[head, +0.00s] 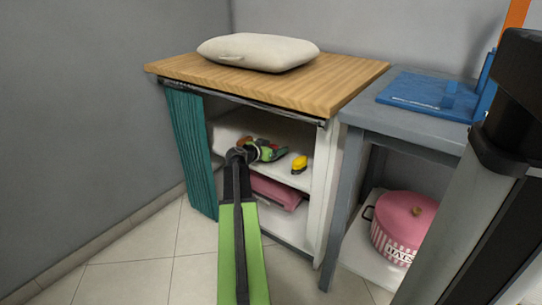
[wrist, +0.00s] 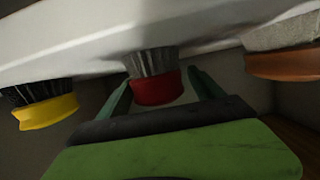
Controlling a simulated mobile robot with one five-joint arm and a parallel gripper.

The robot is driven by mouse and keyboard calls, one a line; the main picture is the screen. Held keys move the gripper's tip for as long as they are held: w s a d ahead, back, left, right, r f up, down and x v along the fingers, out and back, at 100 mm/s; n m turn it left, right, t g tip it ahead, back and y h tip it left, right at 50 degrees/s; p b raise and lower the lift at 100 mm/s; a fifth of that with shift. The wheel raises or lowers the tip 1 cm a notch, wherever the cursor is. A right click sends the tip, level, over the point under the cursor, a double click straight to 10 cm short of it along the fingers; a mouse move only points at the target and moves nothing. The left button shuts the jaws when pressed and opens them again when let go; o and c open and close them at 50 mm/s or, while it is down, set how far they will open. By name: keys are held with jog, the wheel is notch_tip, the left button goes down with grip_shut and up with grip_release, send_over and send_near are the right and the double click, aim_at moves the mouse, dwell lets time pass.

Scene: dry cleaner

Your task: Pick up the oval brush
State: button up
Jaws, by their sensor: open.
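Three brushes show in the wrist view, upside down against the pale shelf: a red-backed brush with grey bristles (wrist: 156,88), a yellow-backed brush with dark bristles (wrist: 46,112) on the left, and an orange-brown one with pale bristles (wrist: 285,62) on the right. I cannot tell for sure which is the oval brush. My gripper (wrist: 163,92) is open, with the red-backed brush between or just beyond its fingers; contact is not clear. In the head view my gripper (head: 272,153) is inside the cabinet, partly hiding the brushes; the yellow one (head: 300,164) shows to its right.
The wooden-topped cabinet (head: 340,78) has a white cushion (head: 258,51) on top and a teal curtain (head: 191,140) at its left. A pink folded item (head: 275,193) lies on the lower shelf.

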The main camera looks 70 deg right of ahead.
jog(key=shift+d+f, duration=0.1)
jog(key=shift+d, duration=0.2)
jog(key=shift+a, duration=0.1)
jog(key=shift+c, duration=0.4)
jog(key=c, duration=1.4)
jog(key=shift+c, duration=0.2)
